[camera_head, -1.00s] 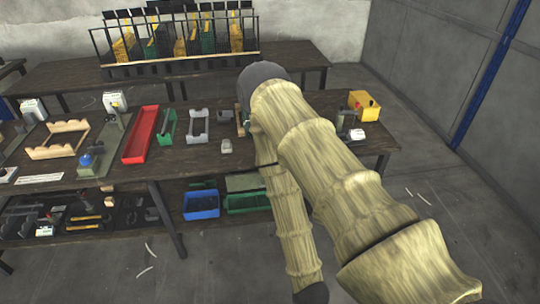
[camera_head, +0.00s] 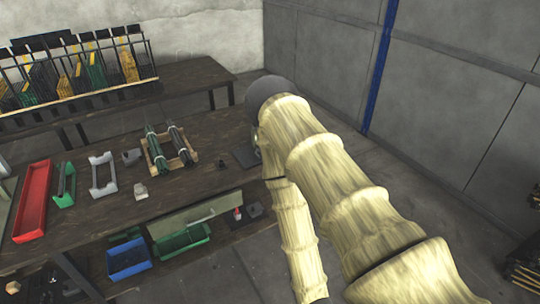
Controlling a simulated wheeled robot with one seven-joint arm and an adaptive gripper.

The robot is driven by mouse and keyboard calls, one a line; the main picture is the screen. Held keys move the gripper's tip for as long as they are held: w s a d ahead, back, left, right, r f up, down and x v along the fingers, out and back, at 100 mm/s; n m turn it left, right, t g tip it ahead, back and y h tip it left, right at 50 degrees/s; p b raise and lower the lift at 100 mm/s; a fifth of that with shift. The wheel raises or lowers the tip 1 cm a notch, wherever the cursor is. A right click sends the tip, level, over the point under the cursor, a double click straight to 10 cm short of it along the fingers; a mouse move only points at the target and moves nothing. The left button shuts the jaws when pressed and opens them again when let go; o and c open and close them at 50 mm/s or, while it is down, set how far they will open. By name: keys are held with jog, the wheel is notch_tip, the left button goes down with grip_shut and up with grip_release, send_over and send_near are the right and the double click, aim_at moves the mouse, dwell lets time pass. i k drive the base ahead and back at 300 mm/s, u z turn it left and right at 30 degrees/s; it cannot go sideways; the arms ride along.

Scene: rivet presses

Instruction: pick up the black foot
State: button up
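I cannot tell for certain which piece is the black foot. A small dark block (camera_head: 254,209) lies at the right end of the lower shelf, next to a small red-and-white item. A small dark grey piece (camera_head: 131,157) stands on the bench top, between a grey frame and a wooden cradle. A flat dark plate (camera_head: 246,157) lies near the right end of the bench, close to my arm. My arm, in a tan sleeve, crosses the right middle of the view. My gripper is not visible.
The bench (camera_head: 205,170) carries a red tray (camera_head: 33,200), a green holder, a grey frame (camera_head: 103,175) and a wooden cradle (camera_head: 170,148) with dark rods. Blue (camera_head: 127,260) and green bins sit on the lower shelf. A rack of panels stands behind.

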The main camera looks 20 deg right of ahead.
aim_at(221, 165)
jog(key=z, duration=0.3)
jog(key=i, duration=1.3)
jog(key=u, duration=0.45)
